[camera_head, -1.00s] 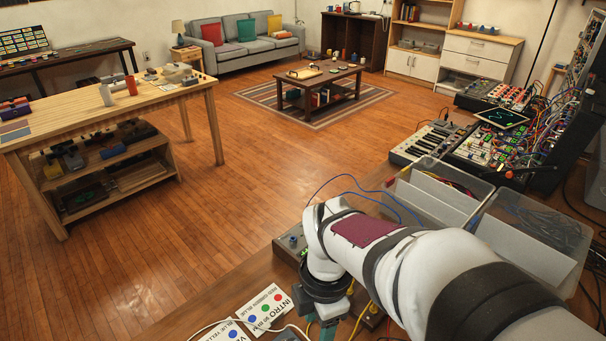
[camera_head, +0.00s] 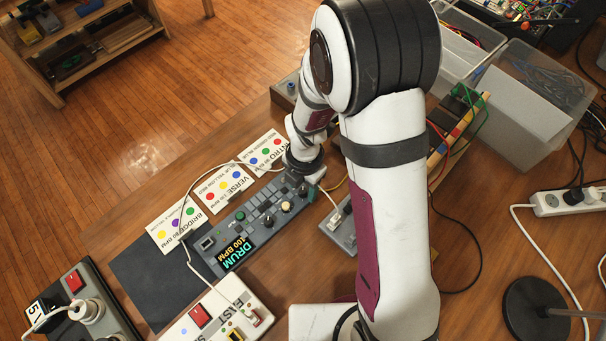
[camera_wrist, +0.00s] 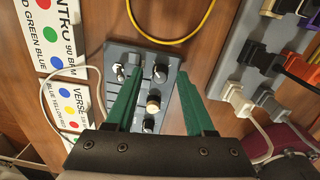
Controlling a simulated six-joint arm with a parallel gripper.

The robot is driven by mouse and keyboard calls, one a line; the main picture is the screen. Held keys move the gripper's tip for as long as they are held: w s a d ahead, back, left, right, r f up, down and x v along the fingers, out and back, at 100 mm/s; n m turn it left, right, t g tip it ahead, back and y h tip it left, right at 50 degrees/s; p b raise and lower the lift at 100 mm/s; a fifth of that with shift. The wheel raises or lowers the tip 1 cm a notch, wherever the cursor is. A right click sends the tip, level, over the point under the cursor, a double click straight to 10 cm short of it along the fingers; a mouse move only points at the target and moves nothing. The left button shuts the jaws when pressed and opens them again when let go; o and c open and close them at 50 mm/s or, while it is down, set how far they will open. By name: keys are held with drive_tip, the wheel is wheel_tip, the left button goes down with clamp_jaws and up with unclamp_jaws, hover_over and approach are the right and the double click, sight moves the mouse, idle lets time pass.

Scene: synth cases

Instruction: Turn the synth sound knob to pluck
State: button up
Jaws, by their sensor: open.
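The synth (camera_head: 222,238) is a blue-grey box on the wooden table, with buttons, several knobs and a lit display (camera_head: 236,252) reading DRUM and 100 BPM. A cream knob (camera_head: 286,206) stands near its right end and also shows in the wrist view (camera_wrist: 153,103). A dark knob (camera_wrist: 160,72) and a silver one (camera_wrist: 120,70) are near it. I cannot read any knob labels. My gripper (camera_wrist: 158,80) points down over the synth's knob end, its green fingers apart on either side of the knobs, with nothing held. In the head view my wrist partly covers that end.
Cards marked INTRO (camera_head: 262,150), VERSE (camera_head: 224,187) and BRIDGE (camera_head: 177,224) lie along the far side, crossed by a white cable. A white box with a red button (camera_head: 199,316) is in front. Another grey device (camera_head: 340,228) and clear bins (camera_head: 535,95) are to the right.

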clamp_jaws()
idle(0.3)
